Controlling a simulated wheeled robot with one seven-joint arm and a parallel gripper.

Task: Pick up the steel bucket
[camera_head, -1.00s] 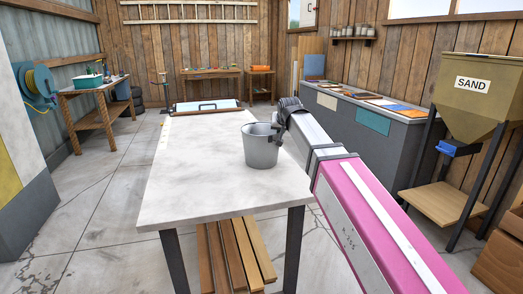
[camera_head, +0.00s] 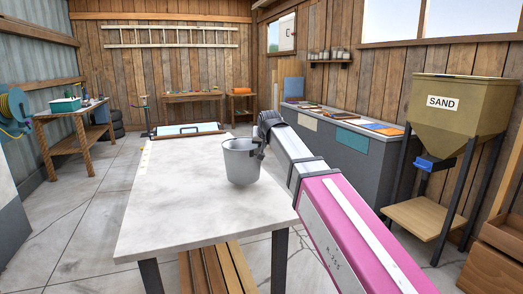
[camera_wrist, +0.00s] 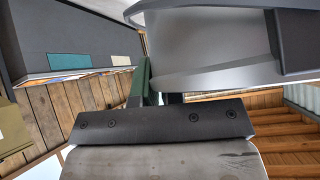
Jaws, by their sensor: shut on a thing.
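The steel bucket (camera_head: 240,162) is light grey, upright and open at the top. It is at the right side of the pale worktable (camera_head: 180,195), in the middle of the head view. My gripper (camera_head: 262,143) is shut on the bucket's right wall near the rim. I cannot tell whether the bucket's base touches the tabletop or hangs just above it. In the wrist view the bucket (camera_wrist: 205,45) fills the upper right as a smooth grey curved surface, with a dark finger in front of part of it.
A flat tray-like item (camera_head: 188,130) lies at the table's far end. Wooden planks (camera_head: 215,270) are under the table. The grey counter (camera_head: 340,150) stands to the right, with the sand hopper (camera_head: 450,110) beyond my arm. Bare floor lies left of the table.

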